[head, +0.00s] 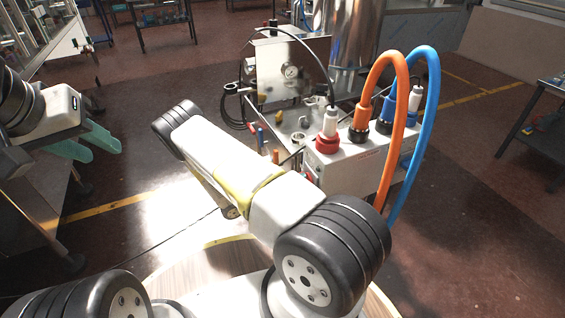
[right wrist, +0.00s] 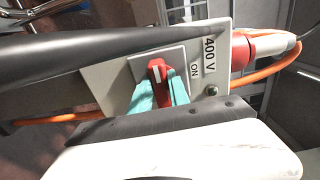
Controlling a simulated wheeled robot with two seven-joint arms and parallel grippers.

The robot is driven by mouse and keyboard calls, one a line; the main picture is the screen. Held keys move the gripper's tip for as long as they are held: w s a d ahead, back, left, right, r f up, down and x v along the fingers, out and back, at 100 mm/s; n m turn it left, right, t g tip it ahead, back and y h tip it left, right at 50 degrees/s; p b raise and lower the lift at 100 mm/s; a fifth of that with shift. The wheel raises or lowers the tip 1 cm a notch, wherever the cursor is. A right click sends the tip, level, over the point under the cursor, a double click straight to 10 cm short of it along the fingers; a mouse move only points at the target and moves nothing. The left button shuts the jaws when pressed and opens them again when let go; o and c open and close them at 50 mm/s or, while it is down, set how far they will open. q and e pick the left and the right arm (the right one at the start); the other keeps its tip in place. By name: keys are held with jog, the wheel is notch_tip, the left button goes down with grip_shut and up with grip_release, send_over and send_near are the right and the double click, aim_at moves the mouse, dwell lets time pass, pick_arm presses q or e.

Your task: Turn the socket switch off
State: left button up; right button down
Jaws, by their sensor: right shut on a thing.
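The socket box is a white-grey box (head: 345,168) with plugs and cables on top. In the right wrist view its grey front panel (right wrist: 222,85) carries the labels "400 V" and "ON". A red rotary switch handle (right wrist: 156,68) sits on a grey square plate, in line with the fingers. My right gripper (right wrist: 162,90) has its teal fingers closed on the sides of this handle. My left gripper (head: 94,140) is open and empty at the left, away from the box.
An orange cable (head: 388,75) and a blue cable (head: 432,90) arch above the box and hang down its right side. A red plug (head: 327,143) stands on top. A metal cylinder (head: 345,40) and a workbench with small tools stand behind.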

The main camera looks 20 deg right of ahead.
dwell(0.4)
jog(key=c, duration=1.2)
grip_release()
jog(key=shift+c, duration=0.2)
jog(key=shift+a, duration=0.1)
jog(key=a, duration=0.7)
jog(key=shift+s+a, duration=0.3)
